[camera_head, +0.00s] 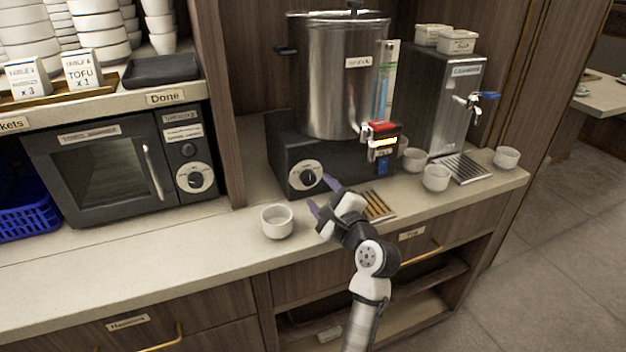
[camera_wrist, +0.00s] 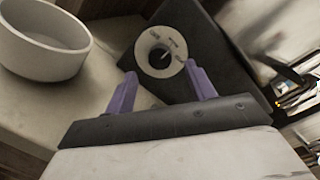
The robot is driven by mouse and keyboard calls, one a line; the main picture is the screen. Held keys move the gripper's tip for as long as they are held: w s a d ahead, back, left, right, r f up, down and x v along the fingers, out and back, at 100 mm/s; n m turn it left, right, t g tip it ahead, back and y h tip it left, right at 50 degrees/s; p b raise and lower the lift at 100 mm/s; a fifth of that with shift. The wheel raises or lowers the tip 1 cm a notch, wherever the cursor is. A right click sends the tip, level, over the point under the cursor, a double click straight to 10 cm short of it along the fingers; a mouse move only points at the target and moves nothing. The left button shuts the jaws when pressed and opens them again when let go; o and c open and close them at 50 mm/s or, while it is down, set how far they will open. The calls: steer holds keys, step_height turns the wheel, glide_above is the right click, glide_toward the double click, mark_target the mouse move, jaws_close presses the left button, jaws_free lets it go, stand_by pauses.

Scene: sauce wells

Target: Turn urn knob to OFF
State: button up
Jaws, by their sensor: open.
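The urn (camera_head: 345,80) is a tall steel cylinder on a dark base (camera_head: 285,150) on the counter. Its knob (camera_head: 307,178) is a dark dial with a white ring on the base's front face. In the wrist view the knob (camera_wrist: 160,54) lies ahead, between and beyond the fingertips. My gripper (camera_head: 322,196) has purple fingers, is open and empty, and points at the knob from the front. In the wrist view my gripper (camera_wrist: 163,85) has a finger on each side of the dial, apart from it. The knob's markings are too small to read.
A white cup (camera_head: 277,221) stands on the counter just left of my gripper; it is also close in the wrist view (camera_wrist: 45,45). A slatted drip tray (camera_head: 378,205) lies right. Cups (camera_head: 436,178) and a steel dispenser (camera_head: 445,100) stand farther right. A microwave (camera_head: 120,160) is left.

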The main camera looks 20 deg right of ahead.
mark_target(310, 181)
steer(key=shift+w+a+p, duration=0.15)
steer(key=shift+w+p, duration=0.05)
steer(key=shift+w, duration=1)
steer(key=shift+w+a+p, duration=0.15)
steer(key=shift+w, duration=1)
steer(key=c, duration=1)
